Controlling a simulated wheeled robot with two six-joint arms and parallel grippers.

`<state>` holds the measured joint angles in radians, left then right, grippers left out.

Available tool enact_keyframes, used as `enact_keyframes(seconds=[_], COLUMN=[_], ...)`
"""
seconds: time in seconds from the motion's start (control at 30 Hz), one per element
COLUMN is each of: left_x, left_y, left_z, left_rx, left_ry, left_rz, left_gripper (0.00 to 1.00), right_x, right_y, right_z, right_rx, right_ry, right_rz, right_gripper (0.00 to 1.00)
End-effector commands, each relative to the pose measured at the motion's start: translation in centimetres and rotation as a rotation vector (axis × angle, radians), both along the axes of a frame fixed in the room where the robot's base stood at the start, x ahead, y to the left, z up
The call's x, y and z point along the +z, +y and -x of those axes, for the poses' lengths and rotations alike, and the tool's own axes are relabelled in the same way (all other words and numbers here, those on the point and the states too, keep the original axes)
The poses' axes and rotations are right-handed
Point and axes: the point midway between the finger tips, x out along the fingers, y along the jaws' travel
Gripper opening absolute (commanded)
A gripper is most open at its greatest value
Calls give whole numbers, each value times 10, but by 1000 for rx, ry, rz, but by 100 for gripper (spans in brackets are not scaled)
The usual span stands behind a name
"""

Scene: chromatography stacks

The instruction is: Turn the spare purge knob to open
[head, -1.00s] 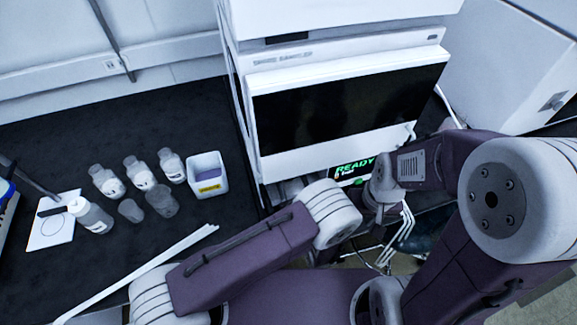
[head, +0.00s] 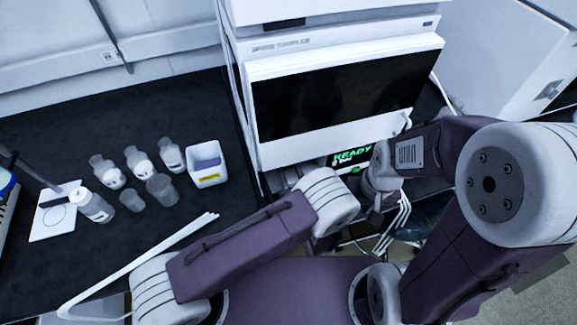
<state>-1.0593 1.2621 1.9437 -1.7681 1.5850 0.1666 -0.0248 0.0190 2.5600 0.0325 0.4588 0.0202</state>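The chromatography stack (head: 250,140) stands at the back centre, a white tower with a dark front panel (head: 340,97). Below the panel a small display (head: 352,157) reads READY in green. I cannot make out the spare purge knob; the lower part of the stack is largely hidden behind my arms. My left arm reaches in from the lower left and my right arm from the right, both toward the stack's lower front.
On the dark bench at left stand several clear bottles (head: 138,162), two small beakers (head: 162,190), a white bin (head: 206,166) with a yellow label, and a bottle (head: 92,205) by a white plate (head: 52,222). White tubing (head: 400,215) hangs below the stack.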

Motion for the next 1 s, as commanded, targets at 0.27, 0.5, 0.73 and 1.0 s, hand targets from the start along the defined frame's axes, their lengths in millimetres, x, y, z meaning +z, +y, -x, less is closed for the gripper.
enact_keyframes(seconds=[0.27, 0.5, 0.73, 1.0], left_x=[-1, -2, -1, -1], left_y=[2, 3, 4, 6], left_z=[0, 1, 1, 1], left_rx=[2, 2, 3, 4], left_ry=[83, 155, 223, 303], left_rz=[-237, -454, -662, -906], left_gripper=[0, 0, 0, 0], right_x=[6, 11, 15, 20], right_y=[0, 0, 0, 0], right_z=[0, 0, 0, 0], right_rx=[0, 0, 0, 0], right_ry=[0, 0, 0, 0], right_rz=[0, 0, 0, 0], right_gripper=[31, 31, 31, 31])
